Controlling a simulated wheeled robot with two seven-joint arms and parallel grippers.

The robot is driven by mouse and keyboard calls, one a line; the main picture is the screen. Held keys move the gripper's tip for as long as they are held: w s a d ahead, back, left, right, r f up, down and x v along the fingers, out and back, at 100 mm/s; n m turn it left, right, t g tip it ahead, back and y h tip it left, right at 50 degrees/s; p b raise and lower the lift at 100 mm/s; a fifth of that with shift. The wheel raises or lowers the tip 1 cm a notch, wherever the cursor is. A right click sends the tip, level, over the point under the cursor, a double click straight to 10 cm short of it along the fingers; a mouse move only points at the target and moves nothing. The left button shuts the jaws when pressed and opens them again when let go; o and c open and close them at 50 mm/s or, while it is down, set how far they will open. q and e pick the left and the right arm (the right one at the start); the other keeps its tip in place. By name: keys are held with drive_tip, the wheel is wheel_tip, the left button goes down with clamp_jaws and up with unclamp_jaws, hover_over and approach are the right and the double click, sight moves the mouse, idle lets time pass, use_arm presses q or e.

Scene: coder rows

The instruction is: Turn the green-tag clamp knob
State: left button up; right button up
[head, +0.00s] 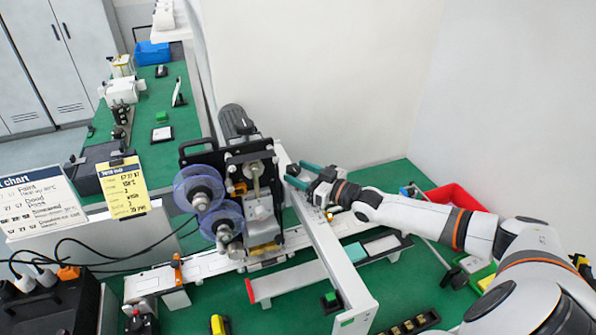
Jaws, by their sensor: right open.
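My right gripper (292,176) reaches in from the right, with its teal fingers open and pointing left at the side of the coding machine (255,205). A small dark knob-like part (293,170) shows at the fingertips; I cannot tell whether the fingers touch it or are around it. No green tag is visible on that part. A small green tag (346,322) marks the near end of the long white rail (332,255). A black piece with a green top (330,300) sits beside that rail. My left gripper is not in view.
Clear film reels (200,188) stand on the machine's left. A yellow card (123,188) and a white chart (40,207) stand at left. A red bin (455,197) is at right. Black cables cross the left side. The green bench shows bare patches in front.

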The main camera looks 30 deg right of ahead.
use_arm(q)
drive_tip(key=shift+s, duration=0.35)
use_arm(e)
drive_tip(key=shift+w+a, duration=0.2)
drive_tip(key=shift+w, duration=0.25)
